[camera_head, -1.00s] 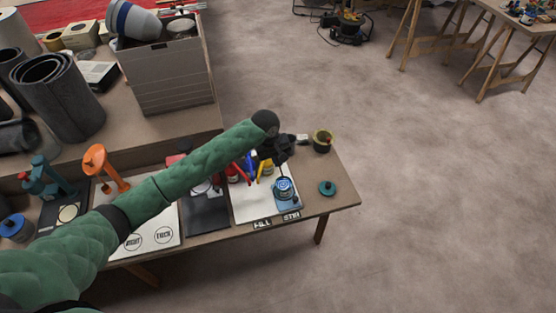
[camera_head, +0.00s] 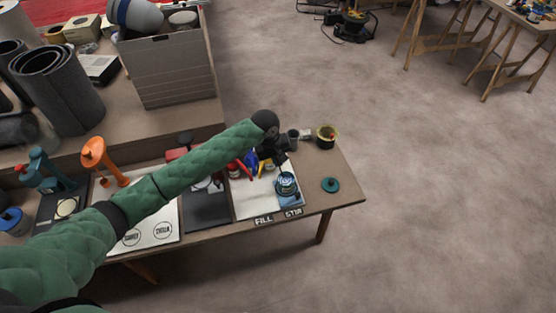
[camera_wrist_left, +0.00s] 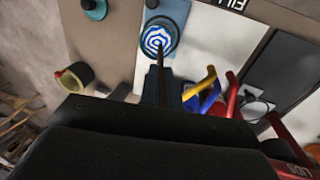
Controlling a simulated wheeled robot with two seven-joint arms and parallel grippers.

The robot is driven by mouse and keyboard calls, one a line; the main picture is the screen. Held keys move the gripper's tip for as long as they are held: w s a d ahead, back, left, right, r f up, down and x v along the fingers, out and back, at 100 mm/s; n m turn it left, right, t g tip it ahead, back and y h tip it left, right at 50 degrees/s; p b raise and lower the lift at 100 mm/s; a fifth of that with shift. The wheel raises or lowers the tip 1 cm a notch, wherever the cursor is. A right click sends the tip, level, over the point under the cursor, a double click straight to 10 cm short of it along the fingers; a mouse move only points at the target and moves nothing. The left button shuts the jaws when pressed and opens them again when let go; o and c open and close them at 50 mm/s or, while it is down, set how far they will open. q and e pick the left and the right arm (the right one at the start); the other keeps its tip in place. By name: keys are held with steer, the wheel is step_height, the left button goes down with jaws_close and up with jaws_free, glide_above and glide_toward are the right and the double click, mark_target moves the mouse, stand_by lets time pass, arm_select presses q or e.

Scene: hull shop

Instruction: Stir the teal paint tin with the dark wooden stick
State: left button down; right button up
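The open paint tin (camera_head: 286,187) stands on a blue mat at the right end of the bench. Its surface shows blue and white swirls, also in the left wrist view (camera_wrist_left: 155,38). The dark stick (camera_wrist_left: 161,66) runs from my left gripper to the tin's mouth, its lower end over or in the paint; depth cannot be told. My left gripper (camera_head: 280,158) is shut on the stick, just behind and above the tin; its fingers are mostly hidden. A teal lid (camera_head: 330,185) lies right of the tin. My right gripper is not in view.
A dark pot with a yellowish rim (camera_head: 326,137) stands behind the lid. Red, blue and yellow tools (camera_head: 250,165) sit close left of the tin. An orange stand (camera_head: 100,158) is farther left. The bench corner right of the lid is clear.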

arm_select(q)
steer(key=shift+f, duration=0.35)
steer(key=shift+w+d+f, duration=0.1)
steer(key=shift+f, duration=0.15)
steer(key=shift+d+f, duration=0.2)
steer(key=shift+f, duration=0.55)
steer(key=shift+d+f, duration=0.1)
steer(key=shift+f, duration=0.75)
steer(key=shift+w+d+f, duration=0.1)
steer(key=shift+d+f, duration=0.05)
steer(key=shift+f, duration=0.3)
steer(key=shift+w+d+f, duration=0.1)
steer(key=shift+f, duration=0.7)
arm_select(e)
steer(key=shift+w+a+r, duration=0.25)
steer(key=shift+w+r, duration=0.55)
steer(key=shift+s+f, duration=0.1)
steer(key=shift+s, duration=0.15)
